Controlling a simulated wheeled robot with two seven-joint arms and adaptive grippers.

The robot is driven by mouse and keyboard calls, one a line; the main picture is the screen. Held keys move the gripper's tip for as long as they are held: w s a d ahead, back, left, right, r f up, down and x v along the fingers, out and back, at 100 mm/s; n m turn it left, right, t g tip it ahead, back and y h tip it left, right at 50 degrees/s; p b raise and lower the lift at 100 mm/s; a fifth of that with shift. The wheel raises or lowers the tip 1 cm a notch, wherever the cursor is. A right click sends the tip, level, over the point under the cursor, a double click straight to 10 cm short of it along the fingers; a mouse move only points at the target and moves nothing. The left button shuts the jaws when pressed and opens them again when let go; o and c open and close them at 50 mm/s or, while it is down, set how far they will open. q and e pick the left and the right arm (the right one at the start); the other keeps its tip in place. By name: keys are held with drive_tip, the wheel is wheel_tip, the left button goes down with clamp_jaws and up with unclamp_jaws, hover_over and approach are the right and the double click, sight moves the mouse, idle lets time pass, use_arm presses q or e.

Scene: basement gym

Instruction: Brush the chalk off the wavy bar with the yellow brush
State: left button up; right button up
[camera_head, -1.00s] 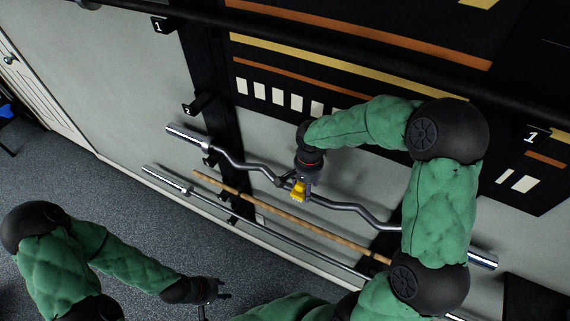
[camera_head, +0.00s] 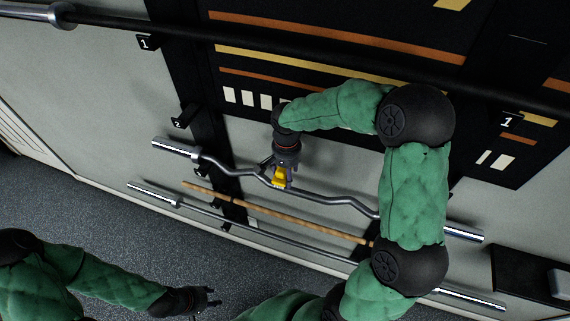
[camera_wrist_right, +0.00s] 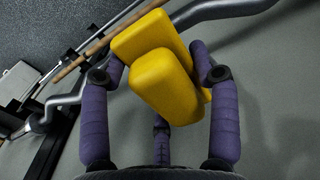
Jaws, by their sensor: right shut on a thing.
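The wavy bar (camera_head: 327,197) is a grey steel bar with bends and bright sleeves, racked on the wall; it also shows in the right wrist view (camera_wrist_right: 222,10). My right gripper (camera_head: 281,172) is at the bar's left-middle part. It is shut on the yellow brush (camera_head: 280,182), which lies between its purple fingers in the right wrist view (camera_wrist_right: 165,80). The brush is close to the bar; I cannot tell whether it touches. Chalk is too small to make out. My left gripper (camera_head: 210,300) is low and empty, over the floor, with its fingers apart.
A wooden stick (camera_head: 290,226) and a thin straight bar (camera_head: 255,234) hang below the wavy bar. A long black bar (camera_head: 250,43) runs above. A black box-like shelf (camera_head: 520,280) is at the lower right. Open floor (camera_head: 80,220) lies at the left.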

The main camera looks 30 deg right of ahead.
drive_tip(key=shift+w+r, duration=0.1)
drive_tip(key=shift+r, duration=0.5)
drive_tip(key=shift+r+p, duration=0.8)
drive_tip(key=shift+r, duration=0.15)
drive_tip(key=shift+f, duration=0.1)
